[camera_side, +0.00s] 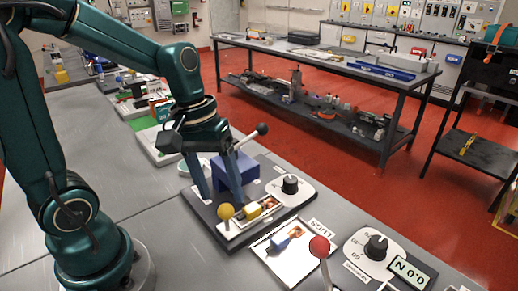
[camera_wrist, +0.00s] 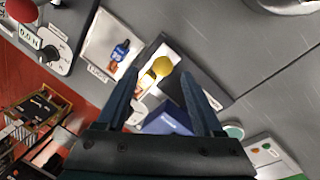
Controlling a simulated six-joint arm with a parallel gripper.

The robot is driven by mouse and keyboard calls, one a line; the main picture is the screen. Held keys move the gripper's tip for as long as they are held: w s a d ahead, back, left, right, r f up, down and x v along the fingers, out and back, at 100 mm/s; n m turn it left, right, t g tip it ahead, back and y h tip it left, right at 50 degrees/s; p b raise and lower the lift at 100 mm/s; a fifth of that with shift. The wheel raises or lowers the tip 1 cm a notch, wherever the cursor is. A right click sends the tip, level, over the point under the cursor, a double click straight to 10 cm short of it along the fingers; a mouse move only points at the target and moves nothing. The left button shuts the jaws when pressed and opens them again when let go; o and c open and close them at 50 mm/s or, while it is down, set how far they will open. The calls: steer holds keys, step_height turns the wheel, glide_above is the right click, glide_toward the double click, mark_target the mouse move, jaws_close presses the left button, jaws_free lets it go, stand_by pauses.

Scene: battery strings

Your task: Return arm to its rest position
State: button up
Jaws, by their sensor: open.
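My gripper (camera_side: 222,198) hangs fingers-down over a dark fixture board (camera_side: 208,213) on the grey bench. Its two fingers stand apart with nothing visible between them. The blue box also shows in the wrist view (camera_wrist: 168,120), with the yellow ball (camera_wrist: 162,66) near the fingertips. Whether the fingers touch the board is unclear.
A white tray (camera_side: 262,250) labelled LUGS holds a blue piece (camera_side: 284,240). Beside it stand a red-ball lever (camera_side: 319,246), a dial (camera_side: 376,247) and a display (camera_side: 411,272) reading 0.0 N.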

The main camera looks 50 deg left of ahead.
steer(key=shift+s+a+r, duration=0.1)
steer(key=shift+r, duration=0.35)
steer(key=shift+r, duration=0.15)
steer(key=s+d+r+m+t+y, duration=0.1)
steer(key=s+r+m+t, duration=0.2)
steer(key=s+m+t, duration=0.1)
steer(key=s+m, duration=0.1)
steer(key=m, duration=0.1)
steer(key=shift+s+r+m+y, duration=0.2)
steer(key=shift+r+m+y, duration=0.15)
steer(key=shift+m+y, duration=0.05)
